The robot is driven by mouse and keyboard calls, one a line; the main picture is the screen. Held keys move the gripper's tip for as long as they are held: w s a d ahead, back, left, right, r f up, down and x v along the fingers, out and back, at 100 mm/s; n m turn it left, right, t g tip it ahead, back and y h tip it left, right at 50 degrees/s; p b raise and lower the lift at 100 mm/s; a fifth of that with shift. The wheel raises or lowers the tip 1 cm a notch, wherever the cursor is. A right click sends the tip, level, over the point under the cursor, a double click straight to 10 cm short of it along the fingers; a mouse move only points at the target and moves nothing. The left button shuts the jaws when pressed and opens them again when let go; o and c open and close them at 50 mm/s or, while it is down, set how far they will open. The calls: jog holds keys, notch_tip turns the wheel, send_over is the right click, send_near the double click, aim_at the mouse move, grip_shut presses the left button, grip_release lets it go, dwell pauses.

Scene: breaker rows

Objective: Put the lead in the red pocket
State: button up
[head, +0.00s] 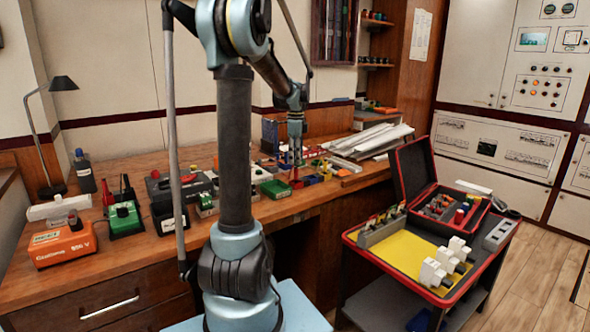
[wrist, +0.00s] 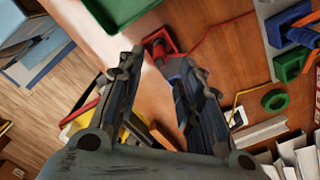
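My gripper (head: 296,158) hangs over the right part of the wooden bench in the head view. In the wrist view its two fingers (wrist: 160,60) stand apart with a gap between them. A small red block-like thing with a dark middle (wrist: 158,44) lies just beyond the fingertips; it may be the red pocket. A red thing also shows below my gripper in the head view (head: 297,183). A thin red cord (wrist: 208,36) runs on the bench to the right of the fingertips; it may be the lead. I cannot tell its ends.
A green tray (wrist: 122,12) lies beside the fingertips. A green box (wrist: 290,65) and a green ring (wrist: 273,100) lie to the right. White papers (head: 370,139) lie on the bench's right end. A red-edged cart (head: 352,238) with an open case stands right.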

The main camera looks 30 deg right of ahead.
notch_tip(320, 180, up, 4)
jog(key=shift+a+r, duration=0.15)
jog(key=s+a+f+n, duration=0.1)
jog(key=s+a+n, duration=0.25)
jog(key=a, duration=0.45)
jog(key=s+a+f+n, duration=0.1)
jog(key=s+a+n, duration=0.1)
jog(key=a+n, duration=0.5)
jog(key=s+a+n, duration=0.2)
jog(key=a, duration=0.8)
jog(key=s+a+f+n+t, duration=0.2)
jog(key=s+a+f+n, duration=1.2)
jog(key=s+a+f, duration=0.1)
jog(key=shift+s, duration=0.5)
